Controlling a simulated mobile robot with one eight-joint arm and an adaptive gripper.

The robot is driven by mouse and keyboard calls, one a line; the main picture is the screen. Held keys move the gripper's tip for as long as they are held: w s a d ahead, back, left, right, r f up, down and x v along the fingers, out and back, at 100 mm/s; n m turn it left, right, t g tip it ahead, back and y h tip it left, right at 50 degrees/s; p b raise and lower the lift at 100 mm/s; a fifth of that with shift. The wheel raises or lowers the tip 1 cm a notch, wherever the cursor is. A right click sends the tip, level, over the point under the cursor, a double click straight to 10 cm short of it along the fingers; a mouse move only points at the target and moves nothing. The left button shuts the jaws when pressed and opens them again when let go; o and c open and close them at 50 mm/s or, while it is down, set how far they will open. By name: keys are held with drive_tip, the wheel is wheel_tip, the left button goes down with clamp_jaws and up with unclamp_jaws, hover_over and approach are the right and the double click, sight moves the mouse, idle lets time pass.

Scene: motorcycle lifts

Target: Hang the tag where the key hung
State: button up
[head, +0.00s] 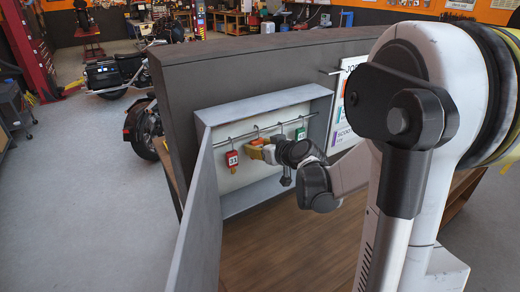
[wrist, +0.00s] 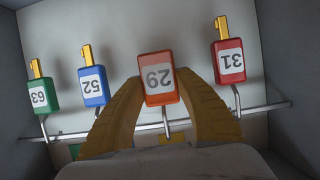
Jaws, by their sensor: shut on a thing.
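An orange tag marked 29 (wrist: 158,78) sits between the yellow fingers of my gripper (wrist: 160,88), which is shut on it. In the wrist view the picture is upside down. A metal hook stem (wrist: 165,124) runs from behind the tag to the rail (wrist: 265,107); I cannot tell whether the tag's loop is on it. No key shows on this tag. In the head view my gripper (head: 264,151) is inside the open grey key cabinet (head: 262,106), at the orange tag (head: 257,142), just below the rail.
A red tag 31 (wrist: 229,62), a blue tag 52 (wrist: 93,86) and a green tag 63 (wrist: 41,95) hang from neighbouring hooks, each with a yellow key. The cabinet door (head: 200,215) stands open at the left. A bare wooden surface (head: 290,240) lies below.

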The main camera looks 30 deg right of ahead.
drive_tip(key=shift+s+f, duration=0.1)
drive_tip(key=shift+f, duration=0.3)
drive_tip(key=o, duration=1)
drive_tip(key=shift+o, duration=0.2)
drive_tip(key=v, duration=1.2)
drive_tip(key=s+a+f+g+y+b, duration=0.1)
drive_tip(key=s+a+f+g+b, duration=0.4)
drive_tip(key=a+f+b, duration=0.75)
drive_tip(key=s+a+f+b, duration=0.2)
drive_tip(key=s+a+f, duration=0.1)
drive_tip(key=s+f, duration=0.1)
drive_tip(key=s+a+f+g+h+b, duration=0.1)
drive_tip(key=s+a+f+b, duration=0.1)
drive_tip(key=s+f, duration=0.3)
drive_tip(key=shift+s+a+g+b, duration=0.35)
drive_tip(key=shift+s+a, duration=0.15)
drive_tip(key=shift+s, duration=0.45)
